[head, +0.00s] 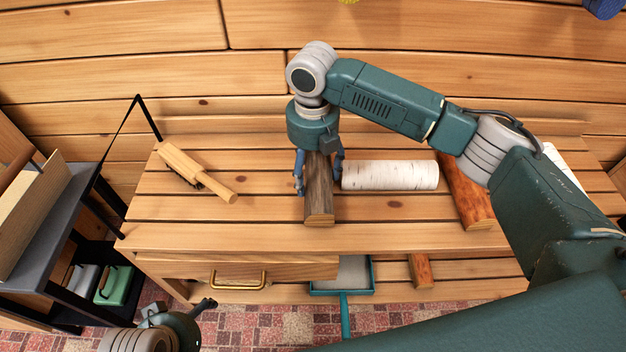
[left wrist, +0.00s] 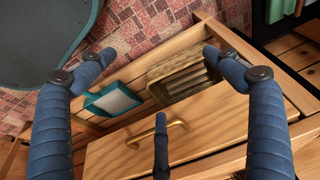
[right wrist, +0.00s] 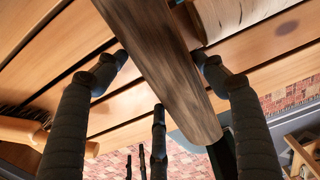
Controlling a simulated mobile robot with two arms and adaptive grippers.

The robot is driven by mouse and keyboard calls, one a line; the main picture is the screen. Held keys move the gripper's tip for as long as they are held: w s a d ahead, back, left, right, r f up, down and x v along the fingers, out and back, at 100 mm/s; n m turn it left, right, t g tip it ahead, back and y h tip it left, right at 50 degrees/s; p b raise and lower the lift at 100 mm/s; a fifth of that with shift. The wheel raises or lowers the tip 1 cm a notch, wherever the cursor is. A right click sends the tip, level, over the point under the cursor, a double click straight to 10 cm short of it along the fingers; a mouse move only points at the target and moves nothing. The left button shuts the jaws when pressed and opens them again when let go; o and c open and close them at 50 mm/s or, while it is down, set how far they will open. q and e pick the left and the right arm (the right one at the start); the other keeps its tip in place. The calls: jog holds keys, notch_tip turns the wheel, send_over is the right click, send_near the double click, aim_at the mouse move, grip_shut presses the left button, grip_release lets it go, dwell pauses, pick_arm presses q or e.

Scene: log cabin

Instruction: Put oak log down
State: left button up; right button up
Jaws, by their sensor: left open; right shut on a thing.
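The oak log (head: 319,203) is a dark grey-brown split log with a pale cut end. It lies lengthwise toward me at the middle of the wooden bench (head: 250,240). My right gripper (head: 318,176) is shut on it from above, a finger on each side. In the right wrist view the log (right wrist: 165,65) runs between the fingers (right wrist: 160,68). I cannot tell if its underside touches the slats. My left gripper (head: 202,308) is at the lower left, open and empty. In the left wrist view its fingers (left wrist: 157,58) are spread above the drawer front (left wrist: 190,135).
A white birch log (head: 390,175) lies just right of the oak log. A reddish-brown log (head: 464,190) lies farther right. A wooden brush (head: 195,172) lies on the left. The bench is clear between brush and oak log. A dustpan (head: 343,277) sits below.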

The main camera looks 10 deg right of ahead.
aim_at(313, 169)
jog(key=shift+f, duration=1.45)
pick_arm(q)
jog(key=v, duration=0.2)
jog(key=shift+s+a+r, duration=0.1)
jog(key=shift+r, duration=0.2)
jog(key=shift+f, duration=0.1)
pick_arm(e)
jog(key=o, duration=1.4)
jog(key=shift+f, duration=0.1)
pick_arm(q)
jog(key=shift+f, duration=0.1)
pick_arm(e)
jog(key=shift+o, duration=0.2)
notch_tip(313, 169, up, 12)
jog(key=shift+f+p, duration=0.2)
jog(key=shift+p, duration=1)
pick_arm(q)
jog(key=s+x, duration=0.1)
jog(key=x, duration=0.9)
jog(key=shift+s+f, duration=0.3)
jog(key=shift+f, duration=0.1)
pick_arm(e)
jog(key=shift+r, duration=0.3)
